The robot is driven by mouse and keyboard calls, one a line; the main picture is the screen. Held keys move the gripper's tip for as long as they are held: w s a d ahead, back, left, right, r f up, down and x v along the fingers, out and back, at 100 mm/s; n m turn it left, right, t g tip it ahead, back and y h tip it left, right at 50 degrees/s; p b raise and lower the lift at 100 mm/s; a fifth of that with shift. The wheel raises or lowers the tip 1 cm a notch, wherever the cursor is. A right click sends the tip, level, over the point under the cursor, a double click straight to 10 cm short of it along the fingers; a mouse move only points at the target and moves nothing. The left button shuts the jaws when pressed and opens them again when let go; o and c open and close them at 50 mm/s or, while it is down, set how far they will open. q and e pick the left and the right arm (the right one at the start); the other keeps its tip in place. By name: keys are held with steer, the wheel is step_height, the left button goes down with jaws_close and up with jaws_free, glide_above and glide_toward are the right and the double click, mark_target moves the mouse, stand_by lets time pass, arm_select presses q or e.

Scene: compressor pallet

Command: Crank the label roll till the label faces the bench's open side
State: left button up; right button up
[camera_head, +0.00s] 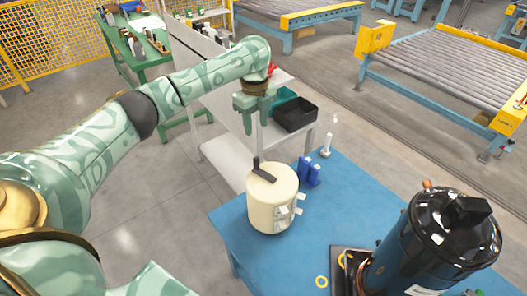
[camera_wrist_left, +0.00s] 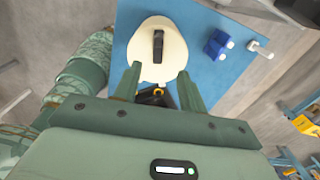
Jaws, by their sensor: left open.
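The cream label roll (camera_head: 272,204) stands upright on the near-left part of the blue bench (camera_head: 325,222). White label pieces (camera_head: 283,212) show on its lower right side in the head view. A dark crank handle (camera_head: 262,170) lies across its top, with an upright knob at the left end. My left gripper (camera_head: 255,126) is open and empty above the roll, pointing down. In the left wrist view its fingers (camera_wrist_left: 160,72) are apart, with the roll (camera_wrist_left: 140,48) and handle (camera_wrist_left: 158,46) beyond the tips. My right gripper is out of view.
A black compressor (camera_head: 440,240) stands on the bench's right. Yellow rings (camera_head: 321,281) lie in front. A side table behind carries a black bin (camera_head: 295,114).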

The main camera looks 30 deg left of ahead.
arm_select(q)
steer(key=b, duration=0.2)
glide_above(257, 158)
steer(key=f, duration=0.5)
steer(key=shift+s+f, duration=0.2)
steer(key=shift+f, duration=0.05)
step_height(257, 158, down, 10)
steer(key=b, duration=0.3)
steer(key=shift+w+f, duration=0.15)
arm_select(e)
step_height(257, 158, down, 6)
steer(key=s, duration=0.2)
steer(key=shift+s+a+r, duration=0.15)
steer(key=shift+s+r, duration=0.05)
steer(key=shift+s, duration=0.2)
arm_select(q)
jaws_close()
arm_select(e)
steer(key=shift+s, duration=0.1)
